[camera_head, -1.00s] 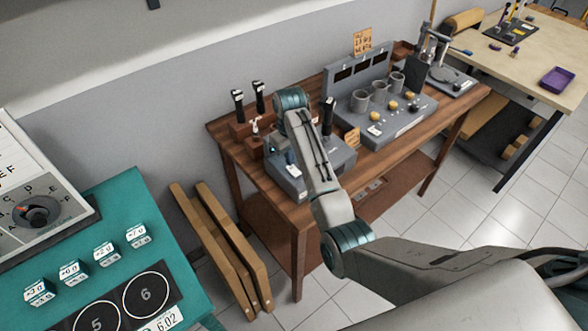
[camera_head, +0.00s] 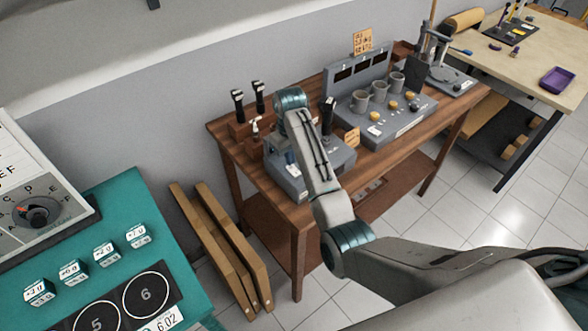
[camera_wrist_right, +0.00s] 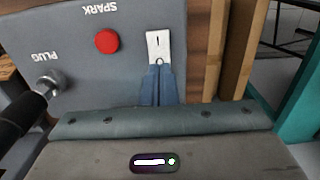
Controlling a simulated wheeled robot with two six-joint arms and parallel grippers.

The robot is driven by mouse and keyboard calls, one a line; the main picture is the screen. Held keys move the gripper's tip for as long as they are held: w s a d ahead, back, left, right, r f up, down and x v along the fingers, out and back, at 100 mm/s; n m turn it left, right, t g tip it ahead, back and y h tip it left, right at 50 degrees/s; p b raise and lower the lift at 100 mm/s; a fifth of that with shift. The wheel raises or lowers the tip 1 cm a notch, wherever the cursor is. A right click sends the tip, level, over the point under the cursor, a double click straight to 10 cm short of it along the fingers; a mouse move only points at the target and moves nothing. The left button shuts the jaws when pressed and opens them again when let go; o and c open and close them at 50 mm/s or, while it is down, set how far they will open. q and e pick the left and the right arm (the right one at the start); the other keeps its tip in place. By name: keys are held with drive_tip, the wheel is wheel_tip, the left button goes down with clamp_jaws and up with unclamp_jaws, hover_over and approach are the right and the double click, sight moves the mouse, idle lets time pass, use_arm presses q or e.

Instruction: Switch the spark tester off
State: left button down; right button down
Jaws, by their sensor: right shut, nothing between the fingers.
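The spark tester (camera_head: 338,162) is a grey box at the front left of the wooden bench, partly hidden behind my right arm. In the right wrist view its grey panel (camera_wrist_right: 100,75) shows upside-down SPARK and PLUG lettering, a red round button or lamp (camera_wrist_right: 107,41) and a white switch plate (camera_wrist_right: 158,42) with a line mark and a ring mark. My right gripper (camera_wrist_right: 159,68), with blue fingers, is shut and empty, its tips at the ring end of the plate. I cannot tell if they touch. The switch's position is unclear. My left gripper is not in view.
A metal plug with a black handle (camera_wrist_right: 18,115) stands by the panel in the wrist view. Two black-handled tools (camera_head: 238,103) stand behind the tester. A grey rack with mugs (camera_head: 378,90) is to its right. Wooden beams (camera_head: 225,245) lean at the left beside a green table (camera_head: 110,205).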

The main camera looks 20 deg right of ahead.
drive_tip(key=shift+f, duration=0.95)
idle(0.5)
drive_tip(key=shift+s+a, duration=0.1)
drive_tip(key=shift+a, duration=0.05)
